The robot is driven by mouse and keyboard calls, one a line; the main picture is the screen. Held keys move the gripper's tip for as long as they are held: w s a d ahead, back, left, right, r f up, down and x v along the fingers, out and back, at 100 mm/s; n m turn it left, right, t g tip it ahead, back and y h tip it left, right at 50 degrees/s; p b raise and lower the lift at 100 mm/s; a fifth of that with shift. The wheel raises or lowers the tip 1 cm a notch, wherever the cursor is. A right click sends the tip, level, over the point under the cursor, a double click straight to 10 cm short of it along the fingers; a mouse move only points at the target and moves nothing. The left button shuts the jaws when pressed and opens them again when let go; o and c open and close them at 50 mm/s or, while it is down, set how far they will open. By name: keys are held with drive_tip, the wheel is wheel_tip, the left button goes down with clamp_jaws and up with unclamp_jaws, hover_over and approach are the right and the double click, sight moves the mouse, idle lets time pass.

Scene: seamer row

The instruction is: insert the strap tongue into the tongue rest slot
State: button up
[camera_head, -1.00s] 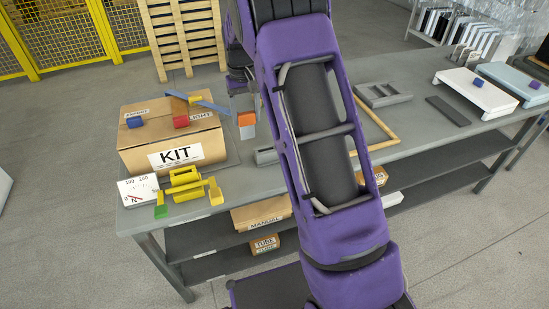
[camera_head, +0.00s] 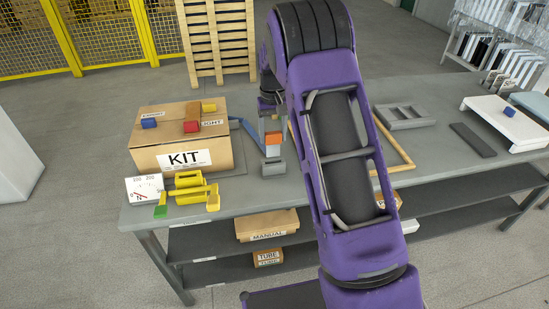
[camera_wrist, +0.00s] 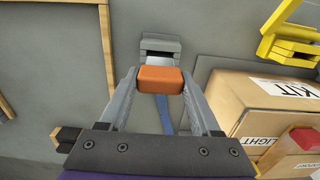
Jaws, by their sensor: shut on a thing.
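My gripper (camera_wrist: 160,84) is shut on the orange grip (camera_wrist: 160,79) of the strap tongue, one finger on each side. In the head view the orange grip (camera_head: 273,138) stands just above the grey tongue rest (camera_head: 273,167). In the wrist view a pale tongue plate (camera_wrist: 161,59) reaches from the grip to the opening of the grey tongue rest (camera_wrist: 160,44). How deep its tip sits is hidden. A blue strap (camera_wrist: 165,114) trails from the grip towards the kit box (camera_head: 181,158).
Red and blue blocks lie on the kit box. A wooden frame (camera_head: 402,150) and a grey tray (camera_head: 404,116) lie to the right. Bare tabletop surrounds the rest.

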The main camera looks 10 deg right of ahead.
sight(273, 150)
drive_tip(key=shift+f, duration=3.1)
drive_tip(key=shift+f, duration=0.15)
drive_tip(key=o, duration=1.4)
wheel_tip(273, 150, up, 12)
drive_tip(key=shift+r+p, duration=0.15)
drive_tip(key=shift+p, duration=0.15)
